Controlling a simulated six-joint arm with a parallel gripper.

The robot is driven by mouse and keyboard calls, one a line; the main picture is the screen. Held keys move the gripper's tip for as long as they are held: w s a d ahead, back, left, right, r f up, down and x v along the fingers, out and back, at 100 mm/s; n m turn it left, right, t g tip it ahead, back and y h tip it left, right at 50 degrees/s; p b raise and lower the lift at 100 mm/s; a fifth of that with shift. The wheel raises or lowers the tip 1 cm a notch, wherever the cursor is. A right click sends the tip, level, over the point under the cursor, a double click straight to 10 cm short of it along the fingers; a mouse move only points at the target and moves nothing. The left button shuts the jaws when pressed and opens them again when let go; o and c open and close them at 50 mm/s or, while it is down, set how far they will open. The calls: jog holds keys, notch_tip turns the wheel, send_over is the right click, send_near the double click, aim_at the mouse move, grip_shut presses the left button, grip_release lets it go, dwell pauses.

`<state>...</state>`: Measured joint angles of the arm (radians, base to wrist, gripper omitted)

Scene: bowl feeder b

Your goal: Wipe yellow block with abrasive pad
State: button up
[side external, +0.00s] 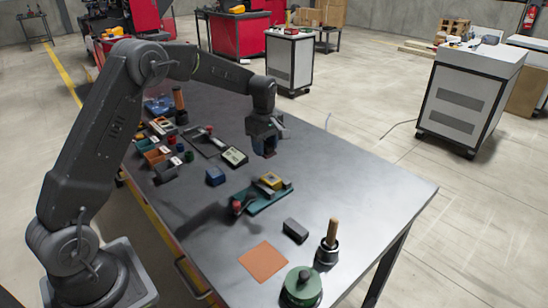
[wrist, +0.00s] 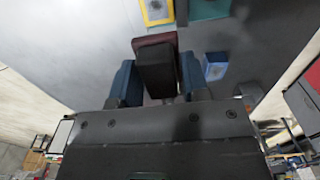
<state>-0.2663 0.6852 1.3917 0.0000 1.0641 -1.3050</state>
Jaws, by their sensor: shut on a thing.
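The yellow block (side external: 270,180) sits in a teal fixture (side external: 262,198) with grey jaws and a red knob, near the middle of the table. Part of the block shows at the top of the wrist view (wrist: 157,10), cut off by the frame edge. My gripper (side external: 266,150) is above the table, behind and clear of the fixture. Its blue fingers (wrist: 160,85) are shut on a dark block with a maroon face, which looks like the abrasive pad (wrist: 154,41). The pad is in the air, apart from the yellow block.
A small blue block (side external: 215,176) stands left of the fixture. In front are a dark grey block (side external: 295,230), an orange square (side external: 263,262), a wooden-handled tool in a dark holder (side external: 329,248) and a green round container (side external: 301,289). Several small items crowd the left rear; the table's right side is clear.

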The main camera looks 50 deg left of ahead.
aim_at(268, 176)
jog(key=shift+a, duration=0.25)
jog(key=shift+f, duration=3.8)
jog(key=shift+d+f, duration=0.25)
jog(key=shift+d, duration=0.5)
jog(key=shift+c, duration=0.3)
jog(key=shift+d, duration=2.3)
jog(key=a, duration=0.5)
jog(key=shift+a, duration=0.35)
jog(key=shift+a+r, duration=0.1)
jog(key=shift+a, duration=0.15)
jog(key=shift+d+r, duration=0.1)
jog(key=shift+r, duration=4)
